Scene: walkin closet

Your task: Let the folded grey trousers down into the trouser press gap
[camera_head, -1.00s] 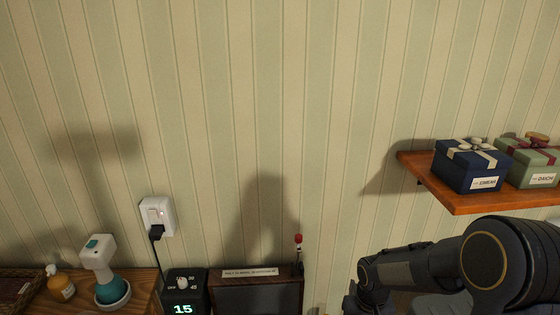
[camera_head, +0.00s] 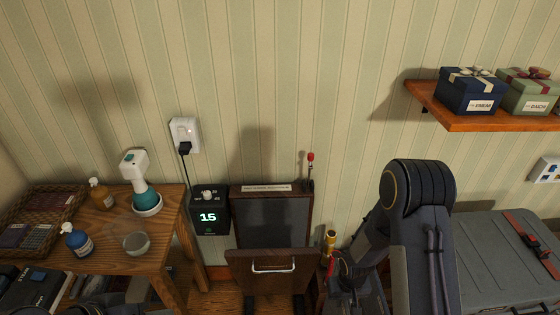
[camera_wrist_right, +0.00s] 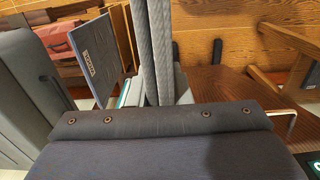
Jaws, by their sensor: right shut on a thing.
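The trouser press (camera_head: 268,222) stands against the wall in the head view. Its wooden front panel (camera_head: 268,262) with a metal handle is tilted out, leaving an open gap. In the right wrist view the dark grey trousers (camera_wrist_right: 180,155) fill the lower part, with a buttoned waistband (camera_wrist_right: 180,122). My right gripper (camera_wrist_right: 158,98) is shut on the waistband there. My left gripper's fingers do not show.
A timer (camera_head: 210,210) reading 15 is left of the press. A wooden side table (camera_head: 110,245) holds bottles, a steamer (camera_head: 140,180) and a bowl. A red-tipped lever (camera_head: 310,170) rises at the press's right. A shelf (camera_head: 490,122) with gift boxes and a grey case (camera_head: 505,255) are at right.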

